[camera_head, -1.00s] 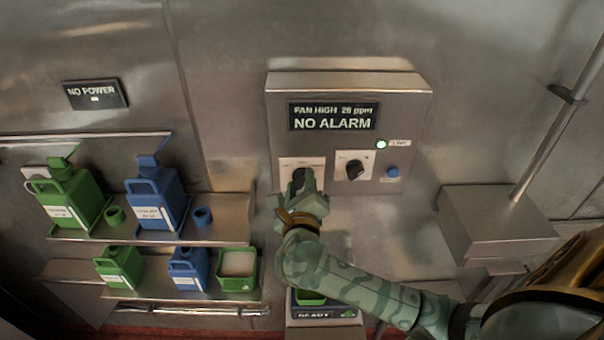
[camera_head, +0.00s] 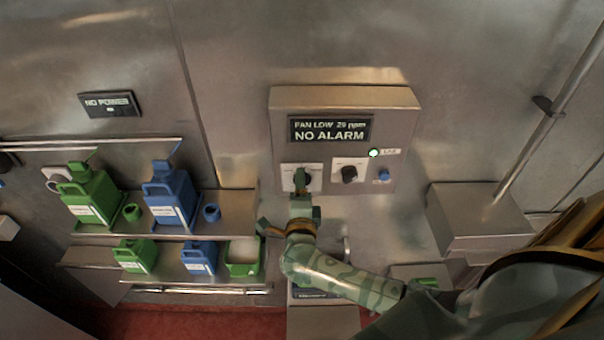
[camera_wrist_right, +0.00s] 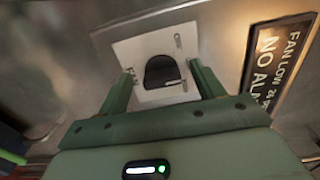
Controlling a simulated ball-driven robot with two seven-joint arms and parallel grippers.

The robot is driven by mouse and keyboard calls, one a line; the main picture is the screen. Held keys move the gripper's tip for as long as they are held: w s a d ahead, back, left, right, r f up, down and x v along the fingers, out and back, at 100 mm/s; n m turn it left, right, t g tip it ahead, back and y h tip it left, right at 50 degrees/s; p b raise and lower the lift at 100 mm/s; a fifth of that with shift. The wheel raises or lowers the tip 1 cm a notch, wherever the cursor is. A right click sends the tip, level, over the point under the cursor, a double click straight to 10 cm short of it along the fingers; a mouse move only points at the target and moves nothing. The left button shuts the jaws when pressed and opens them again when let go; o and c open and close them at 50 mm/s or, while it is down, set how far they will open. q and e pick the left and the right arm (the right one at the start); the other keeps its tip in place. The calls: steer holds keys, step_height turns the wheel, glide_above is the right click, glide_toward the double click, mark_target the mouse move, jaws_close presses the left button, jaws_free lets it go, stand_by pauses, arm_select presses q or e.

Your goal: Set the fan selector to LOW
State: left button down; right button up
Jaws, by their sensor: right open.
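The fan selector (camera_head: 301,180) is a black knob on a white plate at the lower left of the steel control box (camera_head: 400,105). The box display (camera_head: 330,130) reads "FAN LOW 29 ppm" and "NO ALARM". My right gripper (camera_head: 300,184) is in front of the selector and hides part of it. In the right wrist view, the selector (camera_wrist_right: 161,72) sits between the two green fingers of the open gripper (camera_wrist_right: 162,85), with a visible space on each side, so it is not clamped. My left gripper is not in view.
A second black knob (camera_head: 349,174) and a blue button (camera_head: 383,175) are right of the selector, below a lit lamp (camera_head: 374,153). Shelves with green jugs (camera_head: 92,197) and blue jugs (camera_head: 172,197) stand at left. A steel box (camera_head: 465,215) juts out at right.

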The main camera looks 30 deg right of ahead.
steer(key=shift+s, duration=0.1)
steer(key=p+v, duration=0.1)
steer(key=v, duration=0.6)
stand_by(0.4)
